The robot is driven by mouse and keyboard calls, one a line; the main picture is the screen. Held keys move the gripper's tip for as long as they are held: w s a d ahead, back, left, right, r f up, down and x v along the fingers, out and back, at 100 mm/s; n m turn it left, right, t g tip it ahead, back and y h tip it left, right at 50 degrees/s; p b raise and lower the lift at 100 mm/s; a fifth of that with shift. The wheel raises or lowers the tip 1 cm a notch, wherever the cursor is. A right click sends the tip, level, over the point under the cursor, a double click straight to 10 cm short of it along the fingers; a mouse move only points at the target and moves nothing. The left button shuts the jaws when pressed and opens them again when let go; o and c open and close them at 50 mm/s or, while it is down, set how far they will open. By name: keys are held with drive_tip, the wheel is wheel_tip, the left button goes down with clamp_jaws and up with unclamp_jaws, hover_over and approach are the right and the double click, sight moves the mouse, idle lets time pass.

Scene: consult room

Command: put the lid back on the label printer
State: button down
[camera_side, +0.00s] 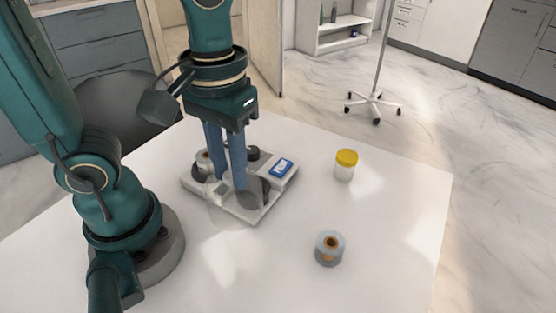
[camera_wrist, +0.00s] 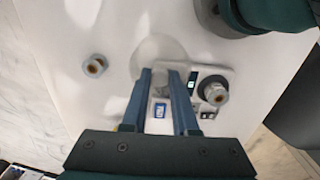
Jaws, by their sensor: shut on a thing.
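The label printer (camera_side: 284,180) is a flat white body with a blue screen on the table; it also shows in the wrist view (camera_wrist: 227,73). A roll (camera_side: 203,158) sits at its left end and shows in the wrist view (camera_wrist: 214,91). My gripper (camera_side: 232,184) points down over the printer, its blue fingers shut on what looks like the lid, a grey, rounded piece (camera_side: 257,190) at the front. In the wrist view, my gripper (camera_wrist: 159,73) has the pale, rounded lid (camera_wrist: 158,48) at its fingertips. I cannot tell if the lid touches the printer.
A loose roll (camera_side: 330,248) lies on the white table (camera_side: 400,220), right of the printer; it shows in the wrist view (camera_wrist: 95,65). A yellow-lidded cup (camera_side: 346,166) stands behind it. The table's front and right areas are otherwise clear.

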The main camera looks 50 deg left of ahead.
drive_tip(key=w+a+r+n, duration=0.1)
drive_tip(key=a+r+n, duration=0.1)
drive_tip(key=a, duration=0.6)
drive_tip(key=w+a+r+n, duration=0.1)
drive_tip(key=a+n, duration=0.1)
drive_tip(key=a, duration=0.6)
drive_tip(key=shift+d+f, duration=0.2)
drive_tip(key=shift+f, duration=2.8)
drive_tip(key=shift+f, duration=0.2)
drive_tip(key=c, duration=0.6)
unclamp_jaws()
